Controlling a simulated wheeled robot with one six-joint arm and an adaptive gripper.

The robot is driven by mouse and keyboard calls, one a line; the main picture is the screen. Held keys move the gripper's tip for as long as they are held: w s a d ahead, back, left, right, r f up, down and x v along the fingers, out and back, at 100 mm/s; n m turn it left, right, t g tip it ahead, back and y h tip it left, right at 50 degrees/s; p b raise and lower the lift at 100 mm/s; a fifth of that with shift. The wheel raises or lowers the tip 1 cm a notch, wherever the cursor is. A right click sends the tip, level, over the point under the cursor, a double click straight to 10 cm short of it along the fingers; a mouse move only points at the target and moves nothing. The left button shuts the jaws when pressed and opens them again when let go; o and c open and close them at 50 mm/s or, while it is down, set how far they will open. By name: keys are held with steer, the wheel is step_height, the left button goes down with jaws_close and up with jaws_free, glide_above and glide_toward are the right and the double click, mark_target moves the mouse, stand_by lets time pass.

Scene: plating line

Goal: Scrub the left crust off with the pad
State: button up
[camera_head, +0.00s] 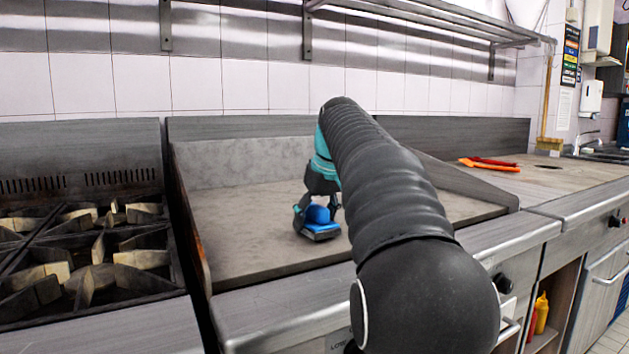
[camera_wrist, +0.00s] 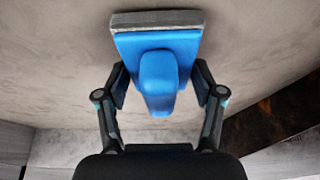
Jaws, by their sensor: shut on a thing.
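My gripper (camera_head: 319,207) is shut on the blue handle of a scrubbing pad (camera_head: 321,232), over the middle of the flat grey-brown griddle plate (camera_head: 245,228). In the wrist view, the pad (camera_wrist: 155,45) shows its blue body and grey scrubbing edge, with the fingers of my gripper (camera_wrist: 160,88) on both sides of the handle. The pad is low over the plate; I cannot tell whether it touches. I cannot make out a distinct crust on the plate in either view. My arm hides the plate's right middle part.
A burner range (camera_head: 85,250) with black grates stands left of the griddle. The griddle has a raised back wall (camera_head: 240,163) and side walls. The plate's left part is clear.

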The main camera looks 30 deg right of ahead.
step_height(320, 180, up, 7)
steer(key=shift+s+d+r, duration=0.1)
steer(key=shift+r, duration=0.05)
stand_by(0.4)
